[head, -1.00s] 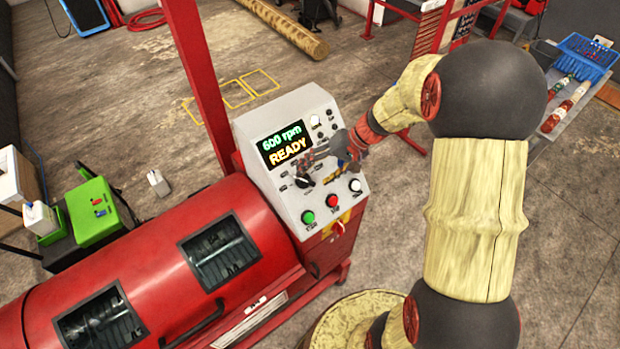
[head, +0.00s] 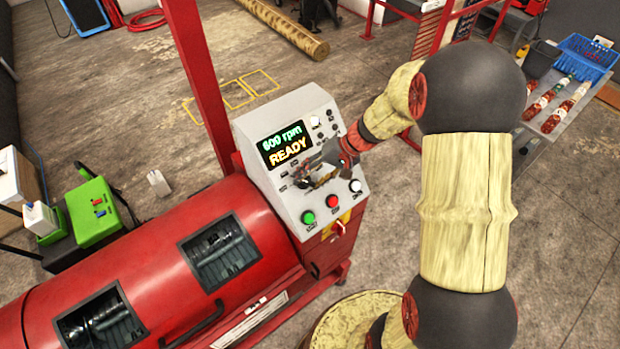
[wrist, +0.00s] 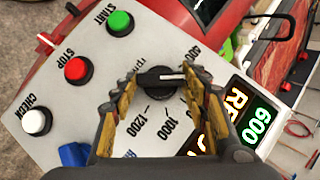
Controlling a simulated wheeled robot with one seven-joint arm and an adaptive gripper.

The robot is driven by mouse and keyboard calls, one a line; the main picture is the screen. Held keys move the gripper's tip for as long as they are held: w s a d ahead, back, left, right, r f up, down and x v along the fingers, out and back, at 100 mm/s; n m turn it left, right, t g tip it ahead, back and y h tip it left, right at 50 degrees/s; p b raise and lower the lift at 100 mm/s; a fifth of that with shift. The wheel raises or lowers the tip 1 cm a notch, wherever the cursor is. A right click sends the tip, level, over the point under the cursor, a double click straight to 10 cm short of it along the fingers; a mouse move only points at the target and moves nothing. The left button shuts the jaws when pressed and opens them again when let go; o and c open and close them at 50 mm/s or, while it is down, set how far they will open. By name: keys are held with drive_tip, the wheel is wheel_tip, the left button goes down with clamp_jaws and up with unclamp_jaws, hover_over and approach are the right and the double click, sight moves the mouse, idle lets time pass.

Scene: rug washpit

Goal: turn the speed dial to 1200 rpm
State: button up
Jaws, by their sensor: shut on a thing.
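The speed dial (wrist: 160,80) is a dark round knob with a raised bar and a white pointer line. In the wrist view the line points right, toward a mark hidden by a finger; 400, 1000 and 1200 are readable around it. My gripper (wrist: 158,88) is shut on the dial, with a yellow-padded finger on each side. In the head view my gripper (head: 322,177) is at the panel and hides the dial. The display (head: 285,145) reads 600 rpm and READY.
Below the dial on the control panel (head: 290,204) are a green START button (head: 308,217), a red STOP button (head: 332,202) and a white CHECK button (head: 355,186). The red drum machine (head: 150,265) stands to the left. Floor beyond the panel is mostly open.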

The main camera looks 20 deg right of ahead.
drive_tip(key=c, duration=0.5)
